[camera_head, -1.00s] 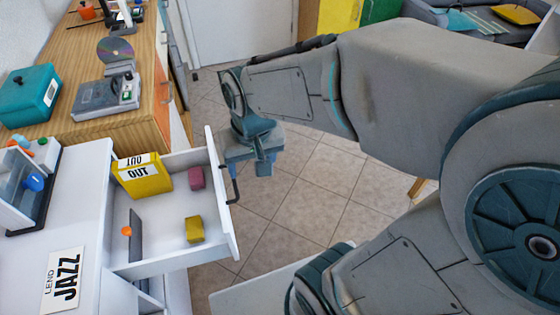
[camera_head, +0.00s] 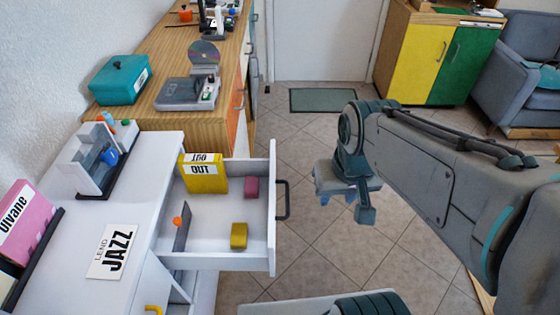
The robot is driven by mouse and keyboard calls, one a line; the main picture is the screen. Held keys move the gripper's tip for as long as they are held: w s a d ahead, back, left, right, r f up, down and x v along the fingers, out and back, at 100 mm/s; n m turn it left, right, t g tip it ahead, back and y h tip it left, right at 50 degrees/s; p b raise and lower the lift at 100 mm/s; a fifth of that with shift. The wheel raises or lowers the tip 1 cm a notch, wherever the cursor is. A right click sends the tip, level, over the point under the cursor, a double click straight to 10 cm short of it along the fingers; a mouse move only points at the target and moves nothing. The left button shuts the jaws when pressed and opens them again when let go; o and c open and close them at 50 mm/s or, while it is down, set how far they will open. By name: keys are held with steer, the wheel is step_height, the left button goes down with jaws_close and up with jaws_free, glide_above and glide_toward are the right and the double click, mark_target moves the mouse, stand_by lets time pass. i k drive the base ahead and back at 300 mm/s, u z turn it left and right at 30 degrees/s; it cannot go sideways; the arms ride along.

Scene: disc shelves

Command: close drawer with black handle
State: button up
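The white drawer (camera_head: 272,215) stands pulled out of the white cabinet. Its black handle (camera_head: 283,200) is on the outer side of its front panel, on the right. Inside the drawer are a yellow box marked OUT (camera_head: 203,174), a pink block (camera_head: 252,187), a yellow block (camera_head: 239,235) and a thin grey divider with an orange knob (camera_head: 180,222). My gripper (camera_head: 345,202) hangs over the floor to the right of the handle, apart from it. Its fingers point down and appear spread, with nothing seen between them.
The white cabinet top (camera_head: 75,250) bears a LEND JAZZ sign (camera_head: 112,249) and a pink case (camera_head: 22,222). A wooden counter (camera_head: 140,114) stands behind, with a teal box (camera_head: 120,80) and a disc player (camera_head: 188,93). Tiled floor (camera_head: 310,255) is open to the drawer's right.

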mark_target(208, 247)
steer(key=u, duration=1.4)
steer(key=k, duration=0.8)
steer(key=z, duration=0.55)
steer(key=i, duration=0.5)
steer(key=u, duration=0.25)
steer(key=k, duration=0.65)
steer(key=z, duration=0.75)
steer(key=i, duration=0.45)
steer(key=u, duration=0.15)
